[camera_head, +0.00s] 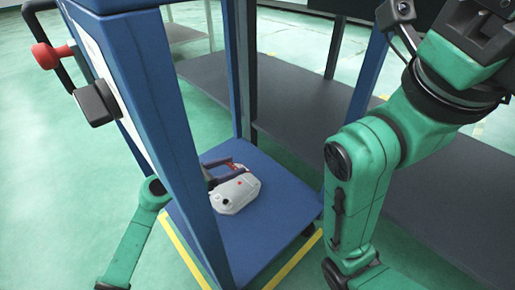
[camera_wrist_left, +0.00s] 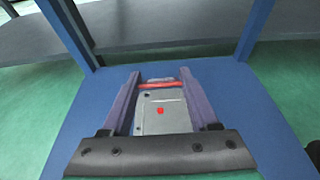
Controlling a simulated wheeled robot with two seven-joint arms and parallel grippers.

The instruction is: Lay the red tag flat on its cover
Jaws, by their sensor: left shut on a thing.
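The cover (camera_head: 238,194), a light grey casting, lies on the blue deck in the head view; the wrist view shows its flat face (camera_wrist_left: 165,122) with a small red mark. My left gripper (camera_head: 222,169) reaches in from behind a blue post, by the cover's far side. It is shut on the red tag (camera_head: 228,161), which shows in the wrist view as a thin red bar (camera_wrist_left: 157,84) between the purple fingers. I cannot tell whether the tag touches the cover. My right arm is on the right, its gripper out of frame.
The blue deck (camera_head: 265,220) is bare around the cover. A blue post (camera_head: 165,110) stands in front of my left forearm and hides part of it. A dark grey shelf or table (camera_head: 290,100) runs behind. A red knob (camera_head: 45,56) sits at upper left.

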